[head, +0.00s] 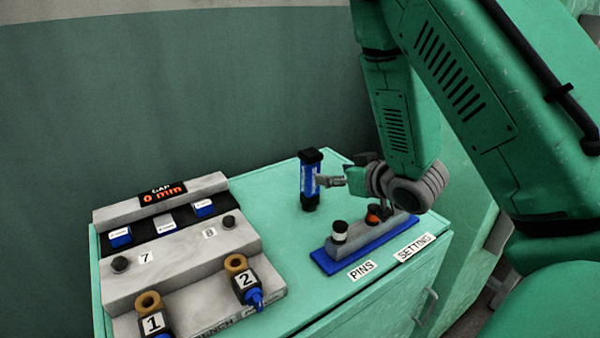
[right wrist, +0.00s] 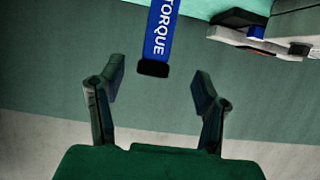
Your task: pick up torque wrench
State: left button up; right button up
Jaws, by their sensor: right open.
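The torque wrench (head: 310,180) is a blue tool with black ends, standing upright on the green cabinet top near its back edge. My right gripper (head: 328,181) is just to its right in the head view, with its fingers pointing at the wrench. In the right wrist view the torque wrench (right wrist: 160,32) shows its "TORQUE" label, and its black end lies near the gap between the fingertips. My right gripper (right wrist: 160,84) is open and empty there. Whether a finger touches the wrench I cannot tell. My left gripper is not in view.
A blue-based holder (head: 350,250) with a white and an orange black-topped piece stands in front of the gripper, near the "PINS" and "SETTING" labels. A stepped grey bench (head: 190,262) with a "0 mm" display fills the left. Bare cabinet top (head: 275,225) lies between.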

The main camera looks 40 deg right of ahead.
aim_at(314, 171)
jog(key=x, duration=0.8)
jog(key=shift+a+r, duration=0.15)
jog(key=shift+a, duration=0.2)
jog(key=shift+w+d+f+b, duration=0.25)
jog(key=shift+w+d+b, duration=0.05)
jog(key=shift+w, duration=0.15)
jog(key=x, duration=0.4)
jog(key=shift+w+d+f, duration=0.2)
jog(key=shift+d+f, duration=0.05)
jog(key=shift+r, duration=0.1)
grip_shut()
